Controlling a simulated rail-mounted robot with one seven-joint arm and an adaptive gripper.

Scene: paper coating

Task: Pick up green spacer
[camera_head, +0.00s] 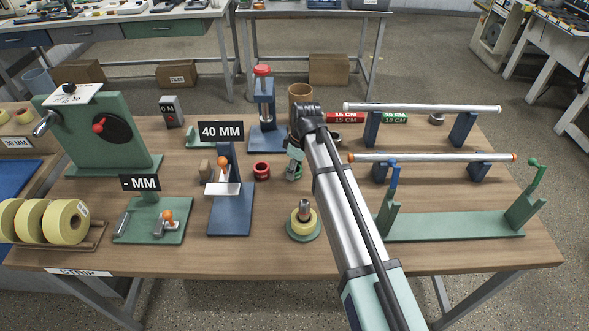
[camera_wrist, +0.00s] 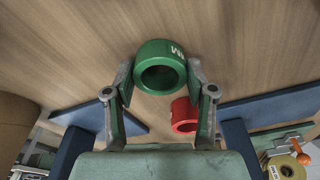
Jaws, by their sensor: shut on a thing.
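The green spacer (camera_wrist: 158,48) is a short green ring with white lettering on its side. In the wrist view it sits between the two fingers of my gripper (camera_wrist: 160,78), which are shut on it from both sides. In the head view my gripper (camera_head: 293,165) is low over the middle of the table, right of the red spacer. My own arm and fingers hide most of the green spacer there. I cannot tell whether it touches the tabletop.
The red spacer (camera_head: 261,171) lies close to the left of my gripper. The blue 40 mm stand (camera_head: 231,212) is farther left. A yellow roll on a green base (camera_head: 303,224) is in front. Rods on blue supports (camera_head: 434,158) lie to the right; a brown cup (camera_head: 299,95) stands behind.

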